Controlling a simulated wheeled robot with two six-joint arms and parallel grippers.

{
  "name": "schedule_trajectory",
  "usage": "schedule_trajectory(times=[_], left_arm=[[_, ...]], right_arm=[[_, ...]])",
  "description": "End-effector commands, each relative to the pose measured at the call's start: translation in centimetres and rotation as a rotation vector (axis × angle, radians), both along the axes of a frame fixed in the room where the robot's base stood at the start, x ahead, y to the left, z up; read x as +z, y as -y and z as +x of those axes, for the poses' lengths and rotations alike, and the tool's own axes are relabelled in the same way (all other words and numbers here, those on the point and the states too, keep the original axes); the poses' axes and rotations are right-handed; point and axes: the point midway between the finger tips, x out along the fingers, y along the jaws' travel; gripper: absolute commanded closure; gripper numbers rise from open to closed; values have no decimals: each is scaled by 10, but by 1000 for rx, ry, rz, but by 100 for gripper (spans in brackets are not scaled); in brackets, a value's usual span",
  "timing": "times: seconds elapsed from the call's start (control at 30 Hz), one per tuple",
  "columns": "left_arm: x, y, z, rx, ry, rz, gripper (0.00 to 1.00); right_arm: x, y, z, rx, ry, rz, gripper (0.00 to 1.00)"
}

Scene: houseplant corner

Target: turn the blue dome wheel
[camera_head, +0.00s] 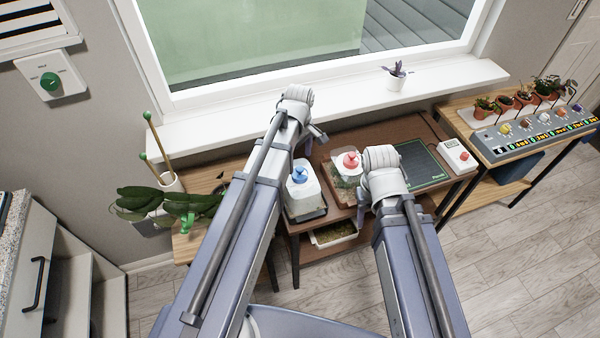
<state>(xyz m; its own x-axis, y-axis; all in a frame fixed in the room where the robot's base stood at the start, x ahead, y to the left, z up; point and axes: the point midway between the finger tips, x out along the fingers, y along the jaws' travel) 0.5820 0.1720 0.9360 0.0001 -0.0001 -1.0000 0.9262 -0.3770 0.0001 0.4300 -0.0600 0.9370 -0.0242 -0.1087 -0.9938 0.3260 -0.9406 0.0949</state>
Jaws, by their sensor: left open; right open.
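The blue dome wheel (299,175) is a small blue knob on top of a pale, see-through dome box (307,197) on the brown table. My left arm passes close beside it on the left. My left gripper (316,136) is open and empty, beyond the blue wheel and apart from it. My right gripper (361,208) is open, to the right of the blue dome and near a second dome with a red wheel (350,160). My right wrist hides part of the table around it.
A leafy plant (150,203) stands at the left. A dark green mat (422,163) and a white box with a red button (457,155) lie at the right of the table. A grey control panel (535,132) and potted plants stand further right. The sill holds a small pot (396,82).

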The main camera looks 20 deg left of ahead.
Motion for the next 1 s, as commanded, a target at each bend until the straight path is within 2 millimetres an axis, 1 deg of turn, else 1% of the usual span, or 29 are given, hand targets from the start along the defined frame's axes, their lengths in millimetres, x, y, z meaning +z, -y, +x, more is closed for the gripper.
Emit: schedule_trajectory(times=[0.03,0.3,0.4,0.53,0.8,0.83,0.87,1.0], left_arm=[[-11,0,0,-1,0,0,4],[-47,0,0,-1,0,0,4],[-56,0,0,-1,0,0,4],[-62,0,0,-1,0,0,4],[-61,0,0,-1,0,0,4],[-61,0,0,-1,0,0,5],[-61,0,0,-1,0,0,8],[-61,0,0,-1,0,0,24]], right_arm=[[-11,0,0,0,0,0,50],[-47,0,0,0,0,0,50],[-56,0,0,0,0,0,50],[-62,0,0,0,0,0,50],[-61,0,0,0,0,0,50],[-61,0,0,0,0,0,50],[-61,0,0,0,0,0,50],[-61,0,0,0,0,0,50]])
